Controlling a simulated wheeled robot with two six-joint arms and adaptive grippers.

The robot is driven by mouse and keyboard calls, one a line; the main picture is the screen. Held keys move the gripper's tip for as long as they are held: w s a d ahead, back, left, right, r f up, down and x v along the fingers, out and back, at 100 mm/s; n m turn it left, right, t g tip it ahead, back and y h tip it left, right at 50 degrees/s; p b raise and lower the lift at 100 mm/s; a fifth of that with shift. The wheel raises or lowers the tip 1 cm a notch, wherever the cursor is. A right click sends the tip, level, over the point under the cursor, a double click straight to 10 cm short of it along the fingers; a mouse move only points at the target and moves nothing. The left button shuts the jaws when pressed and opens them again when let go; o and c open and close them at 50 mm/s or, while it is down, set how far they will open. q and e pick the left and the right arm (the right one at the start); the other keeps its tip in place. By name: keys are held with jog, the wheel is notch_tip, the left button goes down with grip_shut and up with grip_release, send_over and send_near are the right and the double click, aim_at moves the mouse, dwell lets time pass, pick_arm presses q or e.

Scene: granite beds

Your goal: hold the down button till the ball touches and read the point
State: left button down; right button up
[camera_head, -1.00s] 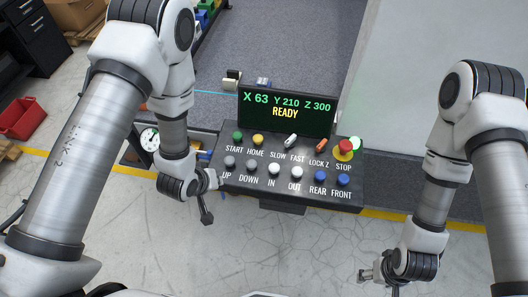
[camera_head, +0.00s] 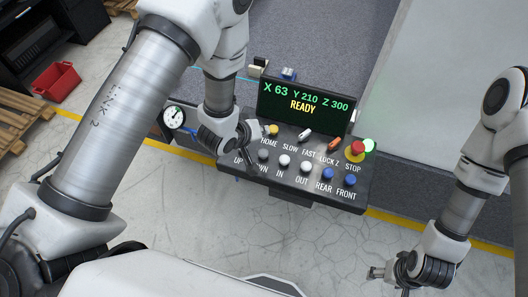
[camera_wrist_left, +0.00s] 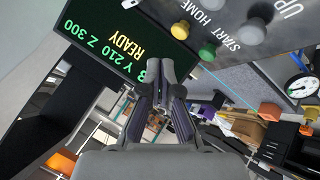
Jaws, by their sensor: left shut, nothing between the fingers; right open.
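The control panel (camera_head: 330,196) has a display (camera_head: 305,104) reading X 63 Y 210 Z 300 READY. The grey DOWN button (camera_head: 263,155) is in the lower row, its label partly covered. My left gripper (camera_head: 243,131) is shut and empty, over the panel's left end, up-left of DOWN. It hides the START and UP buttons in the head view. In the left wrist view, its closed fingers (camera_wrist_left: 160,76) overlap the display; the green START button (camera_wrist_left: 207,51) and grey UP button (camera_wrist_left: 251,34) show beyond. My right gripper (camera_head: 376,273) is open, low and away from the panel. No ball is identifiable.
A yellow HOME button (camera_head: 273,131), white IN button (camera_head: 284,160) and red STOP button (camera_head: 357,148) are on the same panel. A round dial gauge (camera_head: 174,117) stands left of it. A red bin (camera_head: 56,82) lies far left. The floor in front is clear.

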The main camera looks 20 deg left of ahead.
aim_at(262, 153)
pick_arm(q)
notch_tip(262, 153, down, 8)
jog(key=b, duration=0.5)
jog(key=shift+r+b, duration=0.2)
jog(key=shift+b, duration=0.1)
jog(key=shift+f, duration=0.15)
jog(key=shift+f, duration=0.1)
dwell(0.6)
jog(key=shift+f, duration=0.35)
jog(key=shift+f+b, duration=0.5)
jog(key=shift+b, duration=0.1)
dwell(5.0)
